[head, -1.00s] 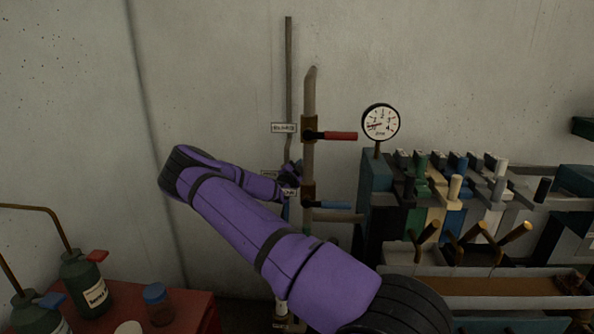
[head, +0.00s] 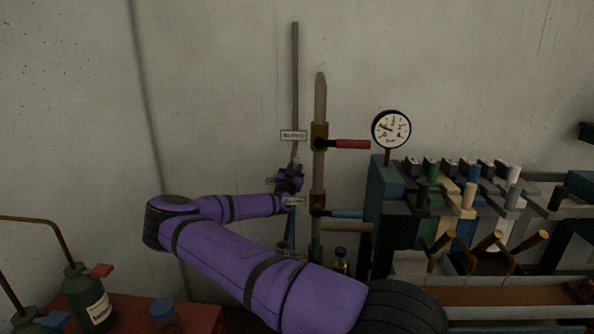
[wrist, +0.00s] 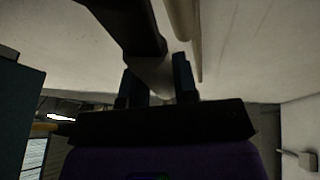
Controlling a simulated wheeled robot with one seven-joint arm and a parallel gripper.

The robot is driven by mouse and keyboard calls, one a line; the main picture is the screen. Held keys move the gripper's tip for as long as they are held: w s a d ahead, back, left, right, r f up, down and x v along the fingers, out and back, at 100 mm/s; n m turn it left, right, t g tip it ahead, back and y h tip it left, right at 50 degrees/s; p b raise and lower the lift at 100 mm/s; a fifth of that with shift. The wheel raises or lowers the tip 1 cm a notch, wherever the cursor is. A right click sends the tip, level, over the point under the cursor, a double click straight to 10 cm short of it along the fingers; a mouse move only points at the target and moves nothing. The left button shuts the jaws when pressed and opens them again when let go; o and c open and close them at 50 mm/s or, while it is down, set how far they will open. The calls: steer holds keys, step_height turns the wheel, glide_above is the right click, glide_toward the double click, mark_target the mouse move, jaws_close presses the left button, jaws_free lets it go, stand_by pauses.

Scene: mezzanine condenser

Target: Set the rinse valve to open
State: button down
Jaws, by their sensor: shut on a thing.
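Two valves sit on a brown upright pipe (head: 320,100) at the wall. The upper one has a red lever (head: 352,144) and the lower one a blue lever (head: 347,214); both point right. White labels hang beside them, one upper (head: 293,135) and one lower (head: 294,201); their print is too small to read surely, so I cannot tell which valve is the rinse valve. My gripper (head: 289,180) is left of the pipe, between the label heights, by a thin grey rod (head: 295,80). In the wrist view its fingers are shut on a grey bar (wrist: 157,78), partly hidden.
A round gauge (head: 391,129) and a bank of coloured levers (head: 460,190) stand to the right. A red table (head: 190,305) with green bottles (head: 88,295) and a blue-capped jar (head: 164,312) is at lower left. The wall left of the rod is clear.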

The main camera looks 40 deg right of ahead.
steer(key=shift+a, duration=0.1)
stand_by(0.3)
steer(key=c, duration=0.9)
jaws_free()
steer(key=v, duration=1)
steer(key=shift+s+a+f, duration=0.15)
steer(key=shift+a, duration=0.15)
